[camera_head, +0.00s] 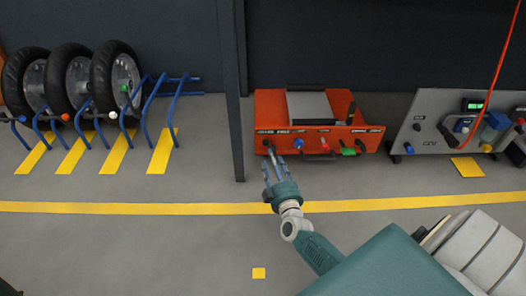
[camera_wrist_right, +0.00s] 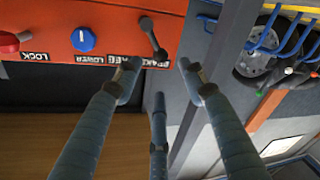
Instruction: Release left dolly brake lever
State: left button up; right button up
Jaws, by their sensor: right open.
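The orange dolly (camera_head: 362,105) stands at the back centre, its control panel facing me. A short black lever (camera_wrist_right: 153,38) sits at the panel's end in the right wrist view, beside a partly covered label that seems to read BRAKE FREE. The lever shows small at the panel's left end in the head view. My right gripper (camera_head: 268,160) is in front of that end. In the right wrist view my three-fingered right gripper (camera_wrist_right: 158,76) is open and empty, with the lever just beyond its two upper fingertips; contact is not visible. My left gripper is out of view.
A blue knob (camera_wrist_right: 83,39) and a red control (camera_wrist_right: 12,42) share the panel. A dark post (camera_head: 231,90) stands just left of the dolly. Wheels (camera_head: 78,80) in a blue rack stand at the left. A grey unit (camera_head: 430,105) stands at the right. The floor in front is clear.

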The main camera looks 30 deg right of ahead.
aim_at(267, 145)
jog(key=b+x, duration=0.5)
jog(key=x, duration=0.4)
jog(key=shift+a+f, duration=0.1)
jog(key=shift+s, duration=0.1)
grip_shut()
